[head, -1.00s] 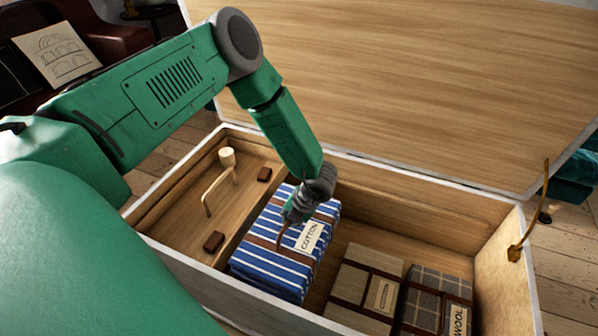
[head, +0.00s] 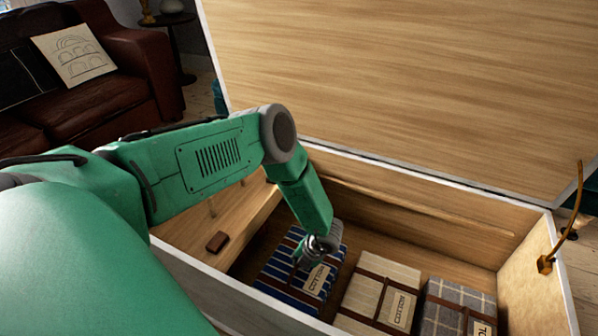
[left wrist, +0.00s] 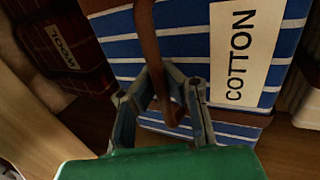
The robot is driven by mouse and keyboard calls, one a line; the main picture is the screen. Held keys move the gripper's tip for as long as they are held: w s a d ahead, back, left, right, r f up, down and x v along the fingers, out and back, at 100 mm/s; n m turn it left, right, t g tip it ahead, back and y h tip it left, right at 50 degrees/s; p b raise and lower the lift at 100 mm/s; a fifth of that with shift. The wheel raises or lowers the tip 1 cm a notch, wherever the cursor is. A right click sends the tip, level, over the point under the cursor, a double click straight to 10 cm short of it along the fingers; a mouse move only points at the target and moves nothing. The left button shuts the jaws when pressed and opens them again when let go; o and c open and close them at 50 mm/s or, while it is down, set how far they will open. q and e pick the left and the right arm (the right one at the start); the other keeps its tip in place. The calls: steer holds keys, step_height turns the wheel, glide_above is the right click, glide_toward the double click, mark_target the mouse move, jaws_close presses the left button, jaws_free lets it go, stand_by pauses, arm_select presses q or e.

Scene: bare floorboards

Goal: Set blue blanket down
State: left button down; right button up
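The blue blanket (head: 290,271) is a blue-and-white striped folded bundle with a brown strap and a COTTON label. It is inside the open wooden chest (head: 402,233), left of a cream blanket (head: 380,289). I cannot tell whether it touches the chest floor. My left gripper (head: 311,258) is over its top. In the left wrist view the blue blanket (left wrist: 187,50) fills the upper middle, and the fingers of my left gripper (left wrist: 160,72) close around its brown strap. My right gripper is not in view.
A grey plaid blanket (head: 446,313) lies right of the cream one. A dark red plaid bundle (left wrist: 62,50) shows in the left wrist view. A wooden shelf with a brown block (head: 217,242) spans the chest's left. The raised lid (head: 400,80) stands behind.

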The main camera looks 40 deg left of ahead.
arm_select(q)
step_height(320, 180, down, 4)
steer(key=shift+f+b, duration=0.1)
steer(key=shift+b, duration=0.95)
steer(key=c, duration=1.7)
jaws_free()
steer(key=shift+p+v, duration=2.75)
steer(key=shift+v, duration=3.35)
